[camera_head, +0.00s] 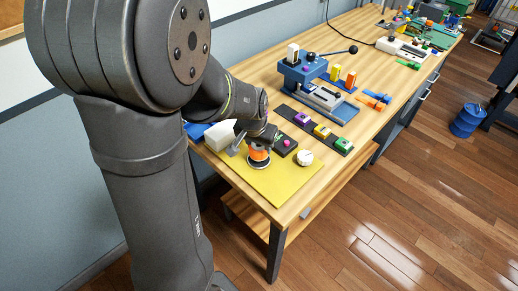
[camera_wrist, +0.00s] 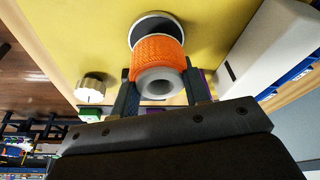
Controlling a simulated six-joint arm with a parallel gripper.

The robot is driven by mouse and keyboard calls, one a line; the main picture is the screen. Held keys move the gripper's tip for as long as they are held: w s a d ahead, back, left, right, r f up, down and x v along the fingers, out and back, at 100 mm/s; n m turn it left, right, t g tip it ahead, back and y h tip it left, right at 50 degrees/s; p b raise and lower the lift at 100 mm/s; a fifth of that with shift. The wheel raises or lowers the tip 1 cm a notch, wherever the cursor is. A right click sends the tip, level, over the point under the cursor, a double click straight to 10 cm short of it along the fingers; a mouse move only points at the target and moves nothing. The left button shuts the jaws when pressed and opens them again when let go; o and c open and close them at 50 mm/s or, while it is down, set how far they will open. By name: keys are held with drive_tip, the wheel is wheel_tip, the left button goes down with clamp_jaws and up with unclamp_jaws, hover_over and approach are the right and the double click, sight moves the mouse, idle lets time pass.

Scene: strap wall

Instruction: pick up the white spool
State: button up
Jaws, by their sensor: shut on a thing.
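A spool wound with orange (camera_head: 258,154) stands at the end of my arm on the yellow mat (camera_head: 283,192). In the wrist view the orange-wound spool (camera_wrist: 158,52) has a pale hub facing me and a pale-rimmed flange at its far end. My gripper (camera_wrist: 160,92) is shut on this spool, one finger on each side of its hub end. It also shows in the head view (camera_head: 262,137), over the spool. I cannot tell whether the spool is clear of the mat. A small round white object (camera_head: 304,157) stands apart to the right; it also shows in the wrist view (camera_wrist: 92,85).
A white block (camera_head: 220,134) stands close to the left of my gripper. A dark strip with coloured blocks (camera_head: 321,131) lies behind. A blue fixture with a lever (camera_head: 318,88) is farther back. The front of the yellow mat is clear to the table edge.

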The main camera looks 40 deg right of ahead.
wheel_tip(320, 180, up, 2)
drive_tip(key=s+r, duration=0.6)
drive_tip(key=s, duration=0.5)
drive_tip(key=w+d+n+t+y, duration=0.1)
drive_tip(key=w+d+n, duration=0.35)
drive_tip(key=w, duration=0.35)
drive_tip(key=w+d+f+n, duration=0.1)
drive_tip(key=w+d+n, duration=0.3)
drive_tip(key=w, duration=0.5)
drive_tip(key=w+d+n+t+y, duration=0.1)
drive_tip(key=w+d+n, duration=0.1)
drive_tip(key=w+d, duration=0.5)
drive_tip(key=shift+n, duration=0.25)
drive_tip(key=w+a+f, duration=0.1)
drive_tip(key=w+f, duration=0.1)
drive_tip(key=w, duration=0.2)
drive_tip(key=w+a+f, duration=0.1)
drive_tip(key=w+f, duration=0.1)
drive_tip(key=w, duration=0.2)
drive_tip(key=w+a+f, duration=0.1)
drive_tip(key=w+f, duration=0.2)
drive_tip(key=w, duration=0.1)
drive_tip(key=shift+f, duration=2)
